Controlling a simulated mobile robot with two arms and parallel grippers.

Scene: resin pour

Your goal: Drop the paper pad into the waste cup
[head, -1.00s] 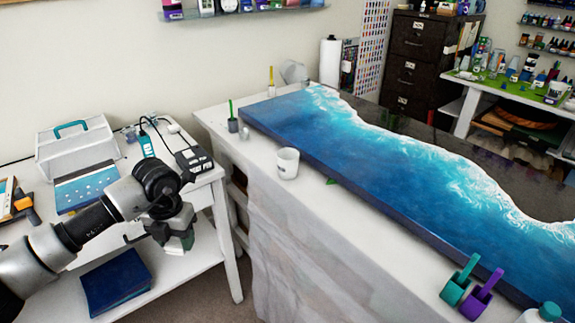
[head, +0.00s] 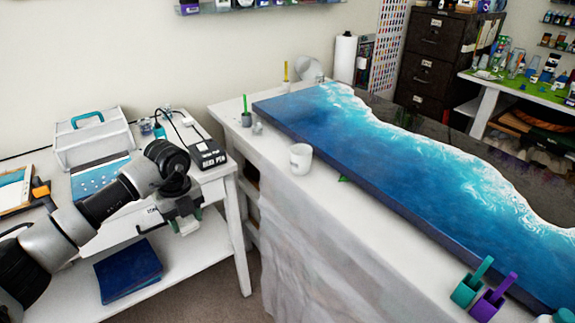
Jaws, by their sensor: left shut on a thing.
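The white cup (head: 301,158), which I take to be the waste cup, stands upright on the covered worktable, beside the near edge of the blue wave panel. My left gripper (head: 186,224) is at the front edge of the left side table, to the left of the cup and well apart from it. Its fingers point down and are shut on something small. My gripper mostly hides this thing; I take it to be the paper pad, but cannot make out its shape. My right gripper is not in view.
The wave panel (head: 400,185) fills much of the worktable. A small pot with a green stick (head: 246,119) stands behind the cup; teal (head: 466,291) and purple (head: 489,304) holders stand at the front right. A black device (head: 208,154) lies on the side table. A floor gap separates the tables.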

